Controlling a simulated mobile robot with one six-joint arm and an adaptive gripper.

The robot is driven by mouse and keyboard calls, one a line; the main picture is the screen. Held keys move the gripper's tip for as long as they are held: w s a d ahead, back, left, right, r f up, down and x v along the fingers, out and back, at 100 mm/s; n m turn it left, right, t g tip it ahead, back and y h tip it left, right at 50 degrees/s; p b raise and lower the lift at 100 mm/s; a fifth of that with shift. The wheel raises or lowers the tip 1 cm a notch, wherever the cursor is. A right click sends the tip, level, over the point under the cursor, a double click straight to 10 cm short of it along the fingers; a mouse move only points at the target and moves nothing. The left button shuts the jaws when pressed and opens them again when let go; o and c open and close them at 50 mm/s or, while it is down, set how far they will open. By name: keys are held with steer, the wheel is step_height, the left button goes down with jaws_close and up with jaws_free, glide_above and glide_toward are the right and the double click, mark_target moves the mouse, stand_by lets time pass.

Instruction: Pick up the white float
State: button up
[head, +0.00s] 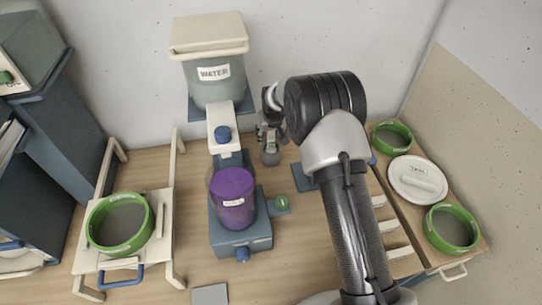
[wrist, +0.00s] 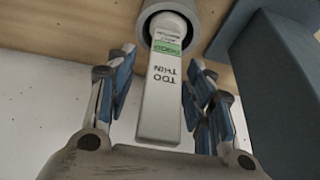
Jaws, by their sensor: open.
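The white float (wrist: 160,98) is a long flat-sided stick in the wrist view, with a green band and the words "TOO THIN" upside down to me. Its far end sits in the round mouth of a grey container (wrist: 147,13). My gripper (wrist: 163,68) is open, with one blue-and-grey finger on each side of the float and a gap visible on both sides. In the head view my gripper (head: 270,125) is above a small grey container (head: 270,155) near the back wall. The float cannot be made out clearly there.
A stand with a WATER bucket (head: 212,75) and a purple container (head: 233,197) is left of my gripper.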

steer(key=shift+c, duration=0.3)
jaws_close()
stand_by(0.3)
